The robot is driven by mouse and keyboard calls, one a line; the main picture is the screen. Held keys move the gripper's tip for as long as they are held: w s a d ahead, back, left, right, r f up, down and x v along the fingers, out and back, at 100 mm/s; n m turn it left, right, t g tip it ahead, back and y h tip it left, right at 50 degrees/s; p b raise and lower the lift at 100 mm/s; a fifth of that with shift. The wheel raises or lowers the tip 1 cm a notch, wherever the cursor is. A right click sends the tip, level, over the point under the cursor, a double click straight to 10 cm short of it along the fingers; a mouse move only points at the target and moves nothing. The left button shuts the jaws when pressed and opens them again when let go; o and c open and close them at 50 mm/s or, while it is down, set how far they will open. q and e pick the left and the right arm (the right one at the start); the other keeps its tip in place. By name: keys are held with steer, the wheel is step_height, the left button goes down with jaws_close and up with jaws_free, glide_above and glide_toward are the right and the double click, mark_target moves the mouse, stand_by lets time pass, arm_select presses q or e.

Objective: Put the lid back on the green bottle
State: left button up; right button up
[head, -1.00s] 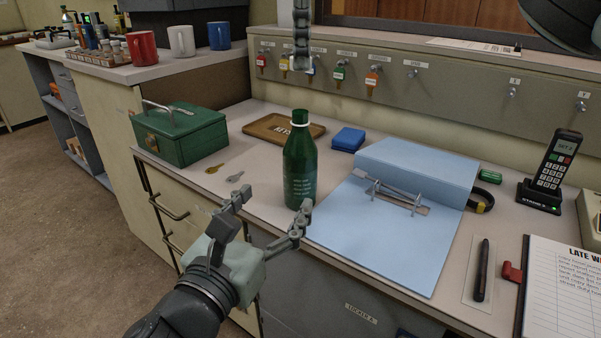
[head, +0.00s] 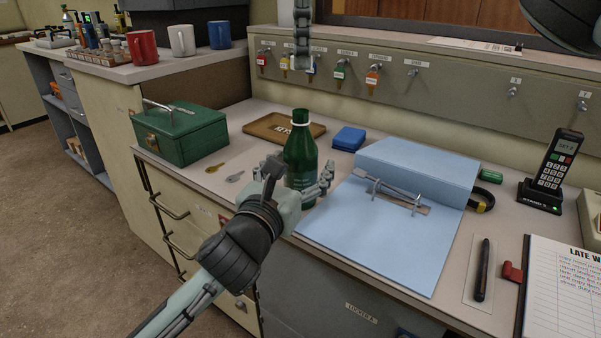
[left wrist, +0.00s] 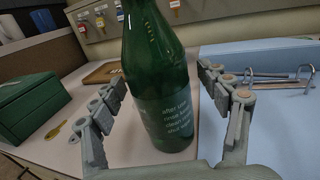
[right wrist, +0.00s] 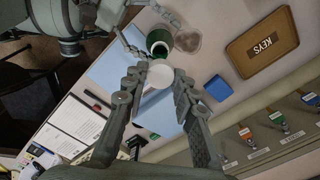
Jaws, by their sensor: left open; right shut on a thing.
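The green bottle (head: 299,150) stands upright on the counter, with a white ring at its neck. My left gripper (head: 297,178) is open, with one finger on each side of the bottle's body. In the left wrist view the bottle (left wrist: 158,85) stands between the fingers, with gaps visible at both sides. My right gripper (right wrist: 158,82) is shut on the round white lid (right wrist: 158,74). In the head view my right gripper (head: 302,62) hangs above and behind the bottle, and I cannot make out the lid there. The right wrist view shows the bottle's top (right wrist: 158,40) beyond the lid.
A green cash box (head: 180,133) and two keys (head: 234,177) lie left of the bottle. A brown key tray (head: 262,124) and a blue box (head: 348,139) are behind it. An open blue binder (head: 385,235) lies close on the right. The key-hook panel (head: 440,88) rises at the back.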

arm_select(q)
steer(key=shift+c, duration=0.6)
jaws_close()
arm_select(e)
steer(key=shift+a+f, duration=0.1)
steer(key=shift+f, duration=2.35)
steer(key=shift+f, duration=0.9)
steer(key=shift+f, duration=0.6)
